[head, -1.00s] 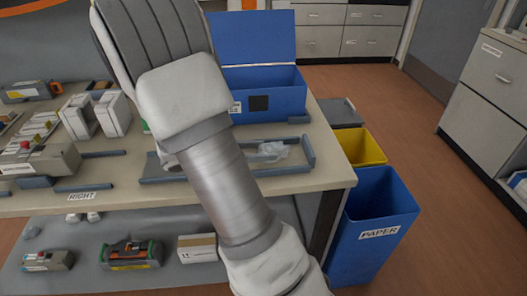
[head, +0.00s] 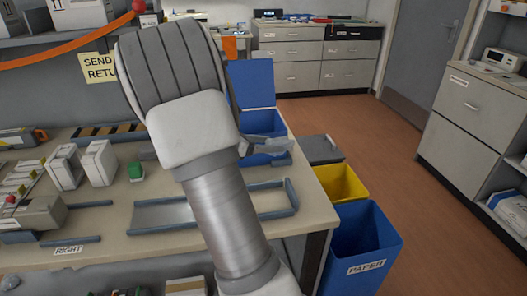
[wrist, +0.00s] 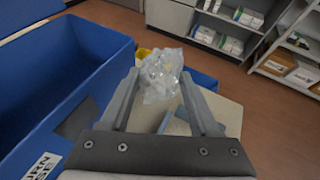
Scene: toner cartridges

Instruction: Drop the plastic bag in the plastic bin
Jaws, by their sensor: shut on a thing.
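The plastic bag (wrist: 160,76) is clear and crumpled, and it sits between the fingertips of my gripper (wrist: 160,92) in the wrist view. My gripper is shut on it and holds it up above the table. In the head view my arm hides most of the gripper; a pale piece, seemingly the bag (head: 279,146), shows right of the arm in front of the blue box. A yellow bin (head: 342,183) stands on the floor off the table's right end. No label is readable on it, and I cannot tell which bin is for plastic.
A blue bin marked PAPER (head: 368,245) stands in front of the yellow one, and a grey-topped bin (head: 320,149) behind it. An open blue box (wrist: 60,85) is close left of my gripper. The tray (head: 165,215) on the table looks empty. Open floor lies right.

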